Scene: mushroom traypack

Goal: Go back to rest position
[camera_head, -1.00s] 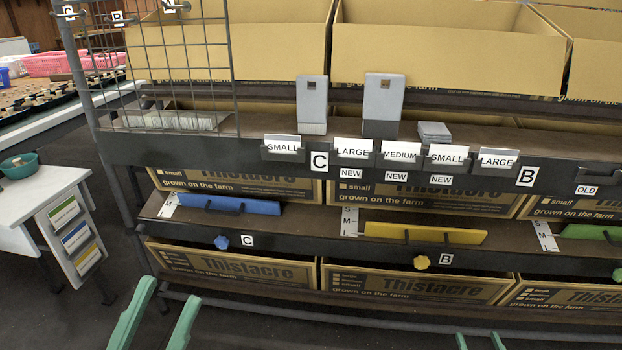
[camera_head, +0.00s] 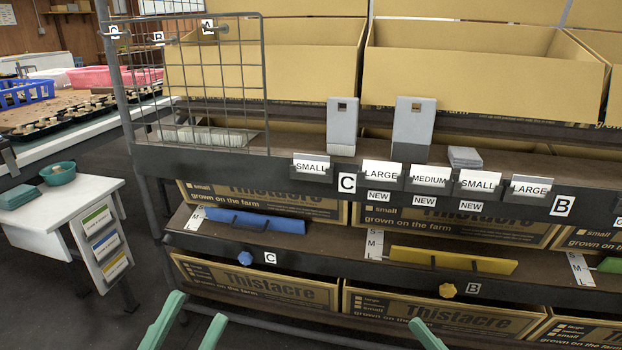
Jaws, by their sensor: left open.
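My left gripper (camera_head: 188,326) shows at the bottom edge, left of centre. Its two green fingers stand apart with nothing between them, in front of the lower shelf. A single green finger of my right gripper (camera_head: 427,335) shows at the bottom edge, right of centre. The rest of the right gripper is out of the picture, so its opening cannot be judged. Neither gripper visibly touches the shelf.
A white table (camera_head: 70,215) with a green bowl (camera_head: 58,173) is at left; dark floor lies between.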

